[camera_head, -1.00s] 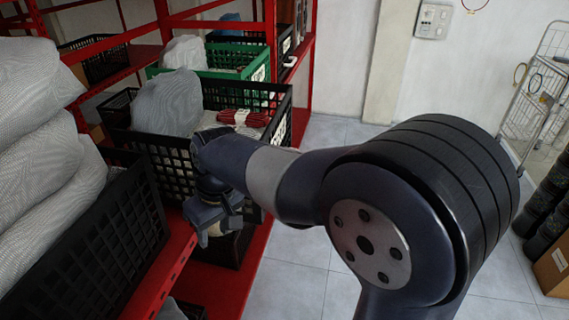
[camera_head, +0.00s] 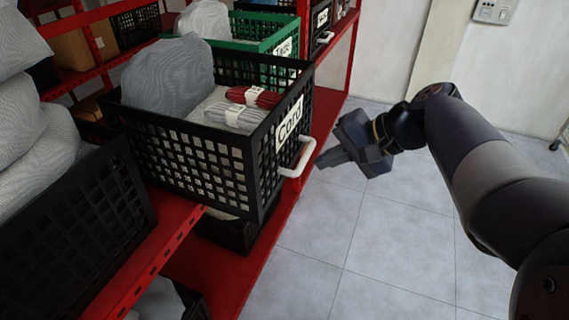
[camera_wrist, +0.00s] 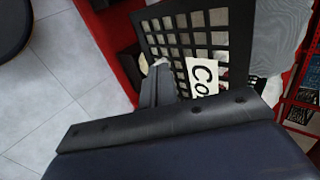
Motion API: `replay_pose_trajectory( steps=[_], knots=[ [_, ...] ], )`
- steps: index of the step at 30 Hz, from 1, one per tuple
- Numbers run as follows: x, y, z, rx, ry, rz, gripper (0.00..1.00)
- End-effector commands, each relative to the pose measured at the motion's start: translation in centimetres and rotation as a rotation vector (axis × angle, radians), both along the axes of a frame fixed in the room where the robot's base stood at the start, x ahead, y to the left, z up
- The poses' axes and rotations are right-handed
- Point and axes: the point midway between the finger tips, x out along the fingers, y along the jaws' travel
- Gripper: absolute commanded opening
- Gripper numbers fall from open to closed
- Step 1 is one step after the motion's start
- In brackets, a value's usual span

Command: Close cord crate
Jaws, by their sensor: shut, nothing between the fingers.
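The black cord crate (camera_head: 190,150) sits on the red shelf in the head view, with a "Cord" label (camera_head: 289,123) and a white handle (camera_head: 299,158) on its front. Its front end reaches out over the shelf's edge. It holds a grey bag and cord bundles in red and pale grey (camera_head: 252,97). My gripper (camera_head: 328,158) is to the right of the handle, shut and empty, its fingers pointing at the crate's front. In the wrist view the crate's front (camera_wrist: 200,35) and label (camera_wrist: 203,76) show beyond my fingers (camera_wrist: 155,85), which partly hide the handle. I cannot tell whether they touch it.
A green crate (camera_head: 245,45) stands behind the cord crate, with another black crate beyond. A black crate with pale bags (camera_head: 75,235) is at the left. The red shelf edge (camera_head: 175,240) runs below. The tiled floor (camera_head: 390,250) at the right is clear.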

Motion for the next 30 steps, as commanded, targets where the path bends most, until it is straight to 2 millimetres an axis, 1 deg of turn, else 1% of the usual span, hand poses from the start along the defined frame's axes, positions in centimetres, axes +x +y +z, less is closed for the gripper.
replay_pose_trajectory(
  steps=[3, 11, 12, 15, 19, 24, 30],
  knots=[
    [0.5, 1.9, -1.8, 0.0, 0.005, 0.007, 0.0],
    [1.9, 5.7, -5.6, -0.001, 0.005, 0.007, 0.0],
    [2.2, 6.3, -5.2, -0.002, 0.0, 0.006, 0.0],
    [2.6, 7.5, -5.2, -0.002, 0.0, 0.006, 0.0],
    [3.1, 8.6, -5.2, -0.002, -0.001, 0.004, 0.0],
    [3.3, 9.1, -5.3, -0.002, 0.0, 0.002, 0.0],
    [3.3, 9.1, -5.3, -0.002, -0.001, 0.001, 0.0]
  ],
)
